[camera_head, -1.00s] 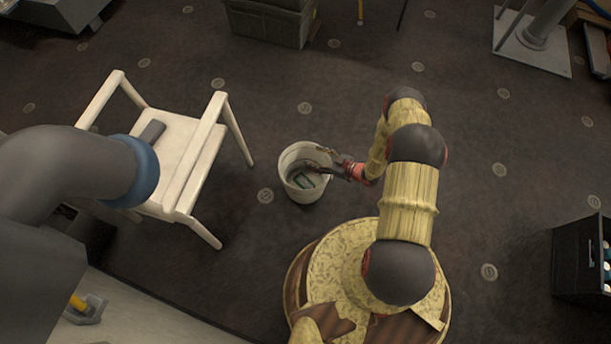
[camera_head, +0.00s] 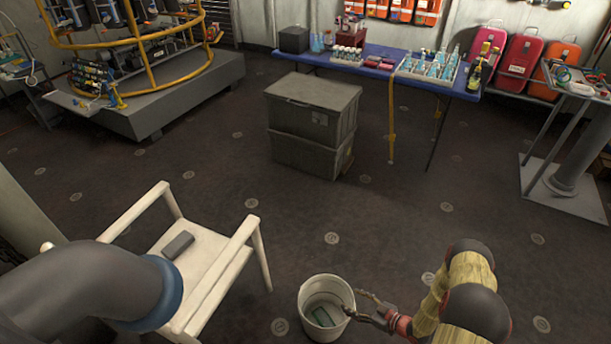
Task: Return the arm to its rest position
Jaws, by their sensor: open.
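My gripper (camera_head: 366,307) is at the lower middle of the head view, at the right rim of a white bucket (camera_head: 309,287). Its dark fingers are spread apart with nothing between them. My arm (camera_head: 462,300), in straw-coloured sleeves with dark joints, reaches in from the lower right. A dark flat object (camera_head: 322,317) lies inside the bucket. I cannot tell whether the fingers touch the rim.
A white chair (camera_head: 209,268) with a dark block (camera_head: 178,245) on its seat stands left of the bucket. A large grey pipe (camera_head: 85,285) fills the lower left. Stacked grey crates (camera_head: 312,125) and a blue table (camera_head: 385,72) stand behind. The floor between is clear.

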